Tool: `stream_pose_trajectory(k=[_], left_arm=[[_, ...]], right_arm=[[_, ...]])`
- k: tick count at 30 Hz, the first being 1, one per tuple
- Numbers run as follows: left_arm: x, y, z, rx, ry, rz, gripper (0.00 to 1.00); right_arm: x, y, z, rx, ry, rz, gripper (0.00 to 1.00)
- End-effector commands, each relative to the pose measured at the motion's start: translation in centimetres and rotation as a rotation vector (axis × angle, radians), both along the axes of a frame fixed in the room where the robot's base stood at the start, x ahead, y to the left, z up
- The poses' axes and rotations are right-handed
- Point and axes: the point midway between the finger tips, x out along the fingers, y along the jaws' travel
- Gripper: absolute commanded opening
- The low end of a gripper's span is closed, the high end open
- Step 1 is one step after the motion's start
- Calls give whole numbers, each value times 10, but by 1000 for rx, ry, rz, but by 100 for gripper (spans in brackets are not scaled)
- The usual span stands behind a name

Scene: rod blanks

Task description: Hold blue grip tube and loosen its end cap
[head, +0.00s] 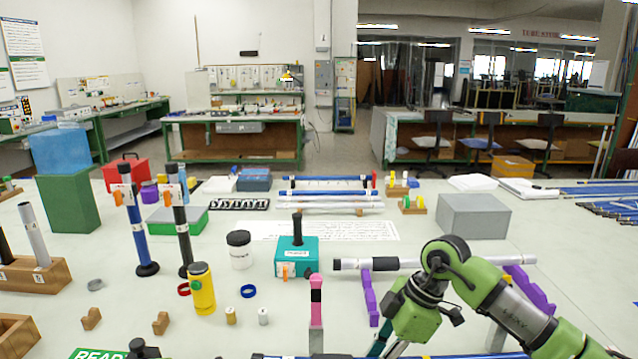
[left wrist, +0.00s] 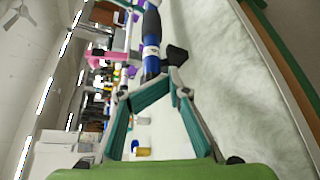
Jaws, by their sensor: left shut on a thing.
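The blue grip tube (left wrist: 152,66), with a blue section, a pale band and a dark length beyond, runs away from my left gripper (left wrist: 160,80) in the left wrist view. The left gripper's teal fingers close together at its near end. Its far end leaves the top of the picture, and I cannot make out the end cap. In the head view my right gripper (head: 388,345) points down at the bottom edge, with its fingertips cut off. Teal fingers, probably the right gripper's, also show near the tube at the top of the left wrist view (left wrist: 130,6).
A long white and black rod lies on purple rests (head: 368,297). A pink and black upright (head: 316,300), yellow can (head: 202,290), teal box (head: 296,258) and two standing tubes, one blue (head: 133,220), occupy the table. A grey block (head: 474,216) stands at the right.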

Motion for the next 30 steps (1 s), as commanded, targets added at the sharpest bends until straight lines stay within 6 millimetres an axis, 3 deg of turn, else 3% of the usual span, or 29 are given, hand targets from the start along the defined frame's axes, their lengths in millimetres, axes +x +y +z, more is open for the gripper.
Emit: stream_pose_trajectory(k=[30], left_arm=[[8, 0, -1, 0, 0, 0, 0]], right_arm=[[0, 0, 0, 0, 0, 0, 0]])
